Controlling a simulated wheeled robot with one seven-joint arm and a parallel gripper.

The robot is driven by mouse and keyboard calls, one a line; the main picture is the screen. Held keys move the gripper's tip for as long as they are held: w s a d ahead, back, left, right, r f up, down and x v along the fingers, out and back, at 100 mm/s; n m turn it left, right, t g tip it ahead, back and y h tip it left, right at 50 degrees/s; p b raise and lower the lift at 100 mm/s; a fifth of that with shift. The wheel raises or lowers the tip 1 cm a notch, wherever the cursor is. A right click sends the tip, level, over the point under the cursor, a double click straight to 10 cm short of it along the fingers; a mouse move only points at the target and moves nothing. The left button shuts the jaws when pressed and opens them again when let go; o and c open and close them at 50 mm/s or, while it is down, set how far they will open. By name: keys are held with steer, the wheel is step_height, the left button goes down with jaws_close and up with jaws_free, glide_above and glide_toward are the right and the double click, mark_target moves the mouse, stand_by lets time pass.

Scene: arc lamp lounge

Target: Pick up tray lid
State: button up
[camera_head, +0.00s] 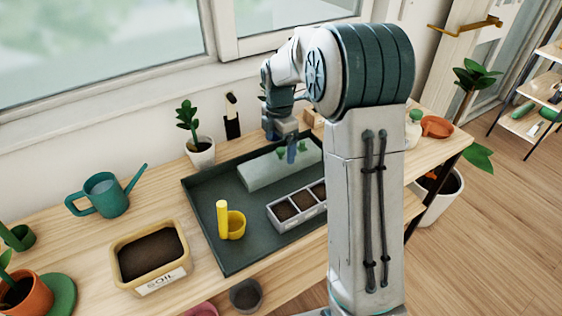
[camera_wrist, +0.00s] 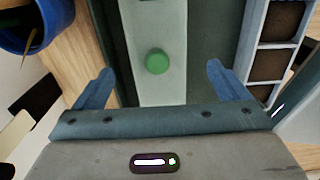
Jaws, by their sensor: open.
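The tray lid (camera_head: 262,171) is a pale, long flat panel lying in the back part of the dark green potting tray (camera_head: 212,228). In the wrist view the lid (camera_wrist: 150,20) runs below my gripper and bears a round green knob (camera_wrist: 157,61). My gripper (camera_head: 291,152) points down over the lid's right part. In the wrist view my open gripper (camera_wrist: 160,67) has its blue fingers apart, one on each side of the knob, with nothing between them held. The height gap to the knob is hard to judge.
A grey seed tray (camera_head: 297,205) with soil cells, also in the wrist view (camera_wrist: 254,40), lies in front of the lid. A yellow cup (camera_head: 236,225) is nearby. A soil box (camera_head: 150,257), watering can (camera_head: 104,195) and potted plant (camera_head: 201,152) stand left; a blue pot (camera_wrist: 38,30) is close.

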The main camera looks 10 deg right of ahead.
mark_target(281, 158)
steer(key=f, duration=0.7)
steer(key=shift+w+d+f, duration=0.1)
steer(key=shift+w+d, duration=0.1)
steer(key=c, duration=1.1)
